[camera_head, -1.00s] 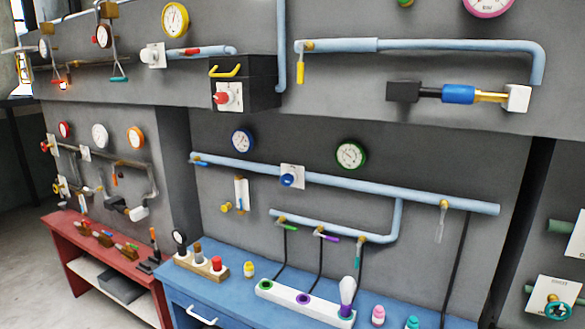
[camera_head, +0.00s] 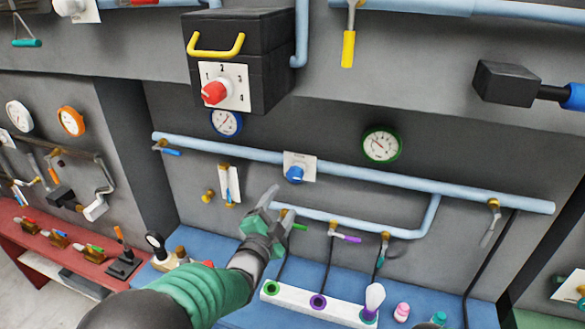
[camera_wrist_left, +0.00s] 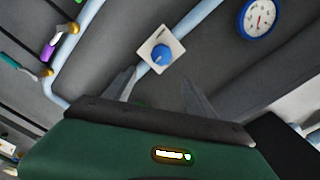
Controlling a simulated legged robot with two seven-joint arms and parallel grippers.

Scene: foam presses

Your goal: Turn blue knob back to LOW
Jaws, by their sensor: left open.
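The blue knob (camera_head: 295,174) sits on a white square plate (camera_head: 300,160) fixed over the upper light-blue pipe on the grey wall. The plate's lettering is too small to read. The knob also shows in the left wrist view (camera_wrist_left: 161,55), above and between the fingers. My left gripper (camera_head: 277,199) is open and empty, below and a little left of the knob, apart from it. Its fingers also show in the left wrist view (camera_wrist_left: 166,90). My right gripper is not in view.
A green-handled valve (camera_head: 292,222) on the lower pipe (camera_head: 350,222) is close beside my left gripper. A black box with a red knob (camera_head: 214,92) juts out above. A blue table (camera_head: 205,244) stands below, bearing a white socket strip (camera_head: 340,309).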

